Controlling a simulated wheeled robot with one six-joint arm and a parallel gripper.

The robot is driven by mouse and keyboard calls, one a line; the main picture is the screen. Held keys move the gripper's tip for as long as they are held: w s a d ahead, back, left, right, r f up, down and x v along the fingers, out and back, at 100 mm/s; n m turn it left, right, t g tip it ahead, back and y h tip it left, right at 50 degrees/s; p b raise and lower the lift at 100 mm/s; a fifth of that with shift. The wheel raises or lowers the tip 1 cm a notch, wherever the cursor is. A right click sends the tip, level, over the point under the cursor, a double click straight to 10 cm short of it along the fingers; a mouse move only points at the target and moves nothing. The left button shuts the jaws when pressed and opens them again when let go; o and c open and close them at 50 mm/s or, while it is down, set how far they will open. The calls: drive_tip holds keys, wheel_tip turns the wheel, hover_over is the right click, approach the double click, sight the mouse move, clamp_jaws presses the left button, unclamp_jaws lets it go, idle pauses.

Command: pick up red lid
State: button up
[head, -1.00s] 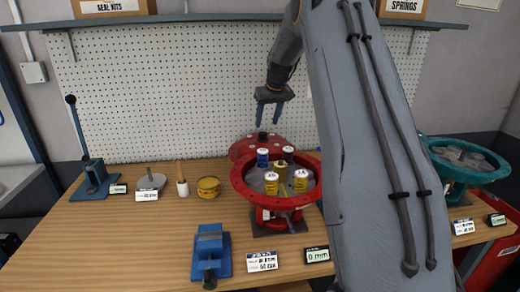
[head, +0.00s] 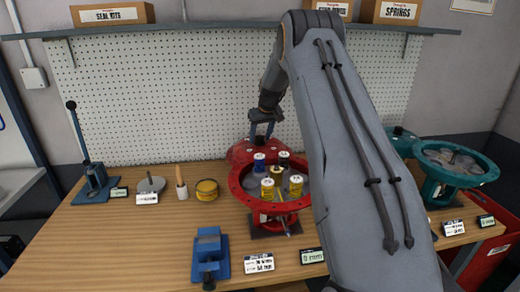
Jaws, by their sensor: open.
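The red lid (head: 239,153) lies at the back of the bench, behind the red round housing (head: 238,184), which hides part of it. My gripper (head: 262,137) points down with its jaws open, right at the lid's top. The lid's dark centre knob is now hidden by or between the fingers. I cannot tell whether the fingers touch it. The housing stands upright and open, with several blue-, dark- and yellow-marked cylinders inside.
My arm covers the bench right of the housing. A teal housing (head: 429,187) stands at the right. A blue vise (head: 210,252) is in front, a yellow tin (head: 207,188) at left, and a blue lever press (head: 95,183) further left. Pegboard (head: 165,105) rises behind.

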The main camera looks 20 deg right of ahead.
clamp_jaws()
idle(1.2)
drive_tip(key=shift+w+r, duration=0.1)
drive_tip(key=shift+r, duration=0.05)
